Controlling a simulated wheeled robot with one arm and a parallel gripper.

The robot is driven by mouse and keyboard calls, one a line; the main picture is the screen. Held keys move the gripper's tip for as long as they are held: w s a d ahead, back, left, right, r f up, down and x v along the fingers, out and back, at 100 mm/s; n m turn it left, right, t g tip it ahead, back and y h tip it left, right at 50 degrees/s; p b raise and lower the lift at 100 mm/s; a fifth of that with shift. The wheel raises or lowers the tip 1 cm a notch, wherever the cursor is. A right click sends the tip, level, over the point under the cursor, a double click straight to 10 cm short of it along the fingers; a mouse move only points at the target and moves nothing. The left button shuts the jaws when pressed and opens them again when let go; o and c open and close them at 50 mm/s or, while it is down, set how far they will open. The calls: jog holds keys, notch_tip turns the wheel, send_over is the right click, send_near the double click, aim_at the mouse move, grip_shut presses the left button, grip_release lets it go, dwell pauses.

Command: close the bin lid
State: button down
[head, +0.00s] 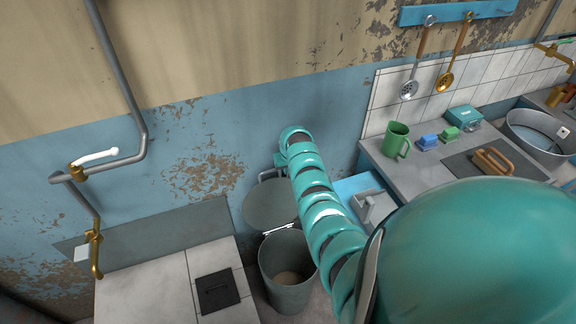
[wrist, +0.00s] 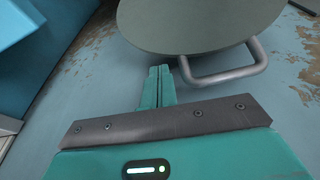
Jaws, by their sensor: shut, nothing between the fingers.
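The grey bin (head: 288,275) stands on the floor, its mouth open. Its round lid (head: 268,205) is raised on the hinge, tilted back toward the blue wall, with a handle (head: 267,174) at its upper edge. In the wrist view the lid (wrist: 195,25) fills the top, with its metal handle (wrist: 228,72) at the lower right. My gripper (wrist: 160,72) is shut and empty, its fingertips near the lid's edge, just left of the handle; I cannot tell if they touch. In the head view my arm hides most of the gripper and part of the lid.
A tiled block (head: 150,285) with a dark square plate (head: 217,290) stands left of the bin. A counter (head: 400,170) with a green mug (head: 397,139) is to the right. A wall pipe (head: 125,90) runs on the left. A blue box (head: 360,185) sits right of my arm.

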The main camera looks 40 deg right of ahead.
jog(key=b+x, duration=0.1)
jog(key=x, duration=0.2)
jog(key=shift+w+f, duration=0.1)
jog(key=shift+f, duration=0.3)
jog(key=shift+r, duration=0.1)
dwell(0.9)
